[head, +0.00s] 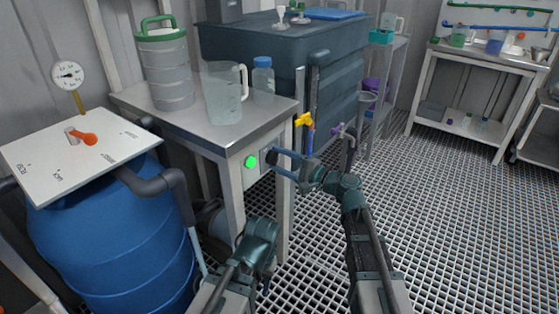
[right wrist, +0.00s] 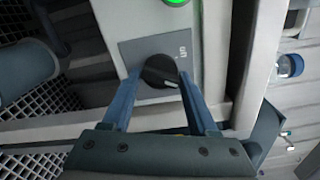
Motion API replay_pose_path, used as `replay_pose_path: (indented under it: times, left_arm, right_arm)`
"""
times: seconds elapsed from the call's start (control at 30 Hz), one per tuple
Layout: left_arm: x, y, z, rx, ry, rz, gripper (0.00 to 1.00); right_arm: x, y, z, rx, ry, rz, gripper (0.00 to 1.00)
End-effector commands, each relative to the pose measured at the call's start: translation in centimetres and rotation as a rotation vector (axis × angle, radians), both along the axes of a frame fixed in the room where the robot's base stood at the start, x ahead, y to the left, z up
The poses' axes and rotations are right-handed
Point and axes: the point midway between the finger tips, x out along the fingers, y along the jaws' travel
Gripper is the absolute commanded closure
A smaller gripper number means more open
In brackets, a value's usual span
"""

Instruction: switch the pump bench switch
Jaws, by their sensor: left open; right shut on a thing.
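The pump bench switch is a black rotary knob on a grey plate on the bench's front. In the right wrist view the knob (right wrist: 158,70) has a pale pointer mark and small lettering beside it, too small to read surely. My right gripper (right wrist: 158,88) is shut on the knob, with a blue finger on each side. In the head view my right gripper (head: 276,162) reaches the plate from the right and partly hides the knob. A green lamp (head: 251,161) beside the plate is lit. My left gripper (head: 262,232) is low in front of the bench, open, fingers hard to see.
The steel bench (head: 190,122) carries a ribbed canister (head: 164,75), a clear jug (head: 222,95) and a blue-capped bottle (head: 263,78). A blue barrel (head: 110,240) stands left. A yellow-handled valve (head: 304,119) is just right of the bench. The grating floor at right is clear.

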Motion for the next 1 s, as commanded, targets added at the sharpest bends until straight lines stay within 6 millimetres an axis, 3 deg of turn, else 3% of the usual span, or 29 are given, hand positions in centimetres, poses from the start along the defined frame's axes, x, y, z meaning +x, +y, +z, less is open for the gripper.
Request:
replay_pose_path:
  times: [0.2, 0.23, 0.37, 0.73, 1.0]
  left_arm:
    - [0.0, 0.0, 0.0, 0.0, 0.0, 0.0, 0.51]
    - [0.0, 0.0, 0.0, 0.0, 0.0, 0.0, 0.51]
    - [0.0, 0.0, 0.0, 0.0, 0.0, 0.0, 0.51]
    - [0.0, 0.0, 0.0, 0.0, 0.0, 0.0, 0.51]
    - [0.0, 0.0, 0.0, 0.0, 0.0, 0.0, 0.51]
  right_arm:
    - [0.0, -0.1, 0.0, 0.0, 0.001, -0.002, 0.96]
    - [0.0, -0.1, 0.0, 0.0, 0.001, -0.002, 0.37]
    - [0.0, -0.1, 0.0, 0.0, 0.001, -0.001, 0.14]
    - [-0.3, -0.4, 0.0, 0.0, 0.0, -0.001, 0.13]
    - [-3.3, -4.4, 0.0, 0.0, 0.0, -0.005, 0.13]
